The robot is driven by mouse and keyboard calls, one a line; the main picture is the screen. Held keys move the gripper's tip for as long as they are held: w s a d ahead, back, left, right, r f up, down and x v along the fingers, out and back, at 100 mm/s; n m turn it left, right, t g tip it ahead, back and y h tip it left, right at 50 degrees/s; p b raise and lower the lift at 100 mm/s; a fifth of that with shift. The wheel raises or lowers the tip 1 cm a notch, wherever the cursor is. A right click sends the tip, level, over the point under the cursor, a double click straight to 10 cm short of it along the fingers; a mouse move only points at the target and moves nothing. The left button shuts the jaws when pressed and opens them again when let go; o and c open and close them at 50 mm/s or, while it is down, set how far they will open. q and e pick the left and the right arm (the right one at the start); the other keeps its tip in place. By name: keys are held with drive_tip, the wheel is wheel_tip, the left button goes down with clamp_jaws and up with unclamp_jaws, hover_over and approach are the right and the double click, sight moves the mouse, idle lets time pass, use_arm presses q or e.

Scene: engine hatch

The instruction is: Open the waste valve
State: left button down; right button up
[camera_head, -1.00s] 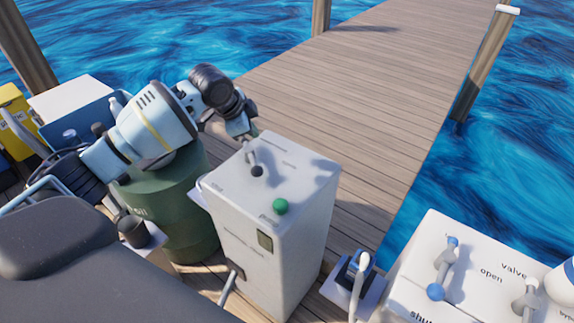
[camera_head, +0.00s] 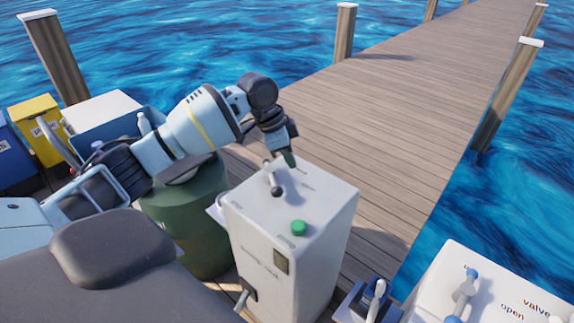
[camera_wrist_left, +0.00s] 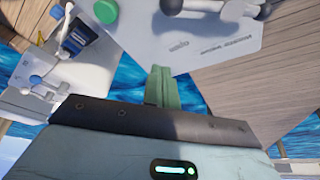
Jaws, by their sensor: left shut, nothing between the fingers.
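A pale grey cabinet (camera_head: 270,235) stands at centre with a small lever (camera_head: 272,180) ending in a dark knob on its top. The lever also shows at the top of the left wrist view (camera_wrist_left: 240,8). A white panel (camera_head: 430,285) at lower right carries a blue-ended lever (camera_head: 465,290) and the words "valve" and "open"; its lower part is cut off. I cannot tell which lever is the waste valve. My left gripper (camera_head: 291,160) is shut and empty, with green fingers just behind and right of the cabinet lever, apparently not touching it. My right gripper is out of view.
A green barrel (camera_head: 185,225) stands left of the cabinet, under my left arm. A small blue-and-white handle unit (camera_head: 370,300) is between cabinet and panel. Open wooden dock (camera_head: 400,90) lies behind, with water around.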

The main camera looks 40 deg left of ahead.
sight(272, 177)
use_arm(q)
drive_tip(key=x, duration=0.8)
drive_tip(key=shift+b, duration=0.3)
drive_tip(key=shift+s+a+f+p, duration=0.15)
drive_tip(key=shift+s+a+f, duration=0.1)
drive_tip(key=shift+s+a, duration=0.25)
drive_tip(key=shift+s+a+f+p, duration=0.15)
drive_tip(key=shift+s+a+f, duration=0.1)
drive_tip(key=shift+s+a, duration=0.25)
drive_tip(key=shift+s+a+f, duration=0.15)
drive_tip(key=shift+s+a, duration=0.1)
drive_tip(key=shift+a, duration=0.2)
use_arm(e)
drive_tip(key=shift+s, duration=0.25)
